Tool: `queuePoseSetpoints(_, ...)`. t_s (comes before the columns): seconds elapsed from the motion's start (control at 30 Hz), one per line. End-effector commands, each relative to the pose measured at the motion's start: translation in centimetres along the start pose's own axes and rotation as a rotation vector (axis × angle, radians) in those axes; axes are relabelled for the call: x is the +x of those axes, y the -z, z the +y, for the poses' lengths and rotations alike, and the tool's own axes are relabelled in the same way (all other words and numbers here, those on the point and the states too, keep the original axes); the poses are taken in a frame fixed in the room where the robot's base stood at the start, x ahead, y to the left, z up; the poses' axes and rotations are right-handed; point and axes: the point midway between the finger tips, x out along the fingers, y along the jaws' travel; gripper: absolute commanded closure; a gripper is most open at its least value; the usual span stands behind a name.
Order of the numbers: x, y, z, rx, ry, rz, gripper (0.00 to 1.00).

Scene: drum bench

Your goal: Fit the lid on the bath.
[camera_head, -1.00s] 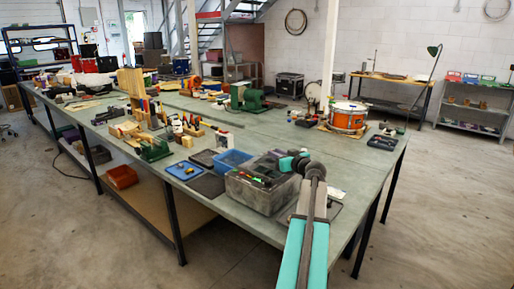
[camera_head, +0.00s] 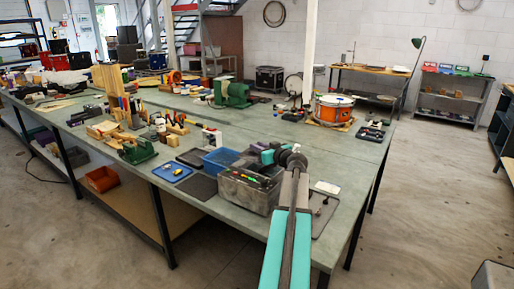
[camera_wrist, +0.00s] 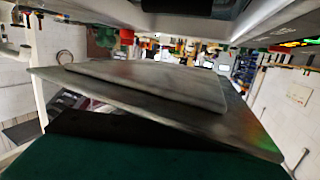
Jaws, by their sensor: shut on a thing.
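The bath (camera_head: 241,192) is a grey, see-through open box near the front edge of the bench, with small coloured items in it. My gripper (camera_head: 268,156) is above the far right part of the bath and is shut on the lid. In the wrist view the lid (camera_wrist: 150,82) is a grey flat plate with a raised middle panel, lying slanted across the picture. Grey wall parts and coloured items show at the top there, apart from the lid. In the head view the lid's outline is hard to make out, and its gap to the bath cannot be told.
A flat grey tray (camera_head: 322,215) with small items lies right of the bath. An orange drum (camera_head: 334,108) stands farther back. The bench middle is largely clear.

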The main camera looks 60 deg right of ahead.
Motion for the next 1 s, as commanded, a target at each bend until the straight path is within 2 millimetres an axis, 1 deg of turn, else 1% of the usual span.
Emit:
queuePoseSetpoints(0.27, 0.2, -0.5, -0.2, 0.000, 0.002, 0.001, 1.00)
queuePoseSetpoints(0.7, 0.5, -2.5, -0.3, -0.001, 0.003, 0.001, 1.00)
queuePoseSetpoints(1.0, 0.7, -3.4, -0.3, 0.000, 0.004, 0.001, 1.00)
